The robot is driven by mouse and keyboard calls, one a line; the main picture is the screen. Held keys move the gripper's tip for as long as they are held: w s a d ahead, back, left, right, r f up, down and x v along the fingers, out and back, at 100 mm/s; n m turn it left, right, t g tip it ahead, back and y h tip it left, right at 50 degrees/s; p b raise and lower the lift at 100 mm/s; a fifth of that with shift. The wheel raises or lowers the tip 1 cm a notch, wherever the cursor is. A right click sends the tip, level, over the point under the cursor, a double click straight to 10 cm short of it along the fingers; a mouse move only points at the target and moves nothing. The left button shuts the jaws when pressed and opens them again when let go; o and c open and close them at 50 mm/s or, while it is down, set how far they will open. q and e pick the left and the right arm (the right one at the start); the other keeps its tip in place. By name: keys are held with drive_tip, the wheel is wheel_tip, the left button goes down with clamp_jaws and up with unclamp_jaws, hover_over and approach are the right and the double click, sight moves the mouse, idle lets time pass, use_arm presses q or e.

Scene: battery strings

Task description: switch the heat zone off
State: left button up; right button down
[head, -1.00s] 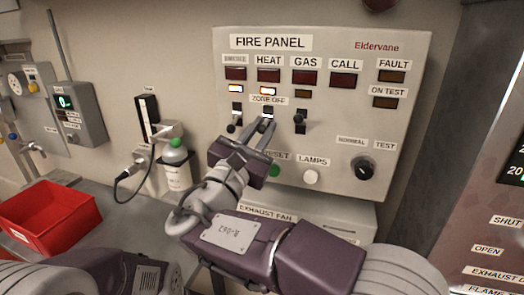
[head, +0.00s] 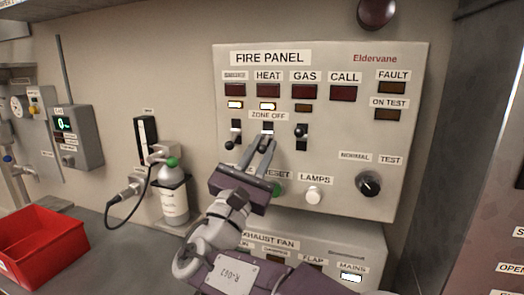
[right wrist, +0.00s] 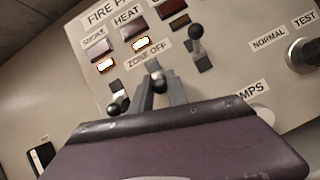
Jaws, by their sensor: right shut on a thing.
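The fire panel (head: 225,190) is on the wall, with toggle switches under the "ZONE OFF" label. The heat toggle (right wrist: 158,80) has a black ball end and sits between the fingertips of my right gripper (head: 264,146), which is shut on it. In the right wrist view its ball is below its slot's top, so the lever looks down. The smoke toggle (head: 231,143) on its left is down; the gas toggle (head: 300,131) on its right is up. The amber lamp under HEAT (head: 268,106) is lit, as is the one under SMOKE (head: 235,104). My left gripper is not in view.
A rotary knob (head: 368,183) is to the right. An exhaust fan box (head: 345,245) is below. A bottle (head: 174,195) and red bin (head: 40,245) stand left.

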drive_tip(key=c, duration=1.3)
unclamp_jaws()
drive_tip(key=shift+f, duration=0.1)
drive_tip(key=b+v, duration=0.4)
drive_tip(key=v, duration=0.5)
drive_tip(key=shift+b, duration=0.35)
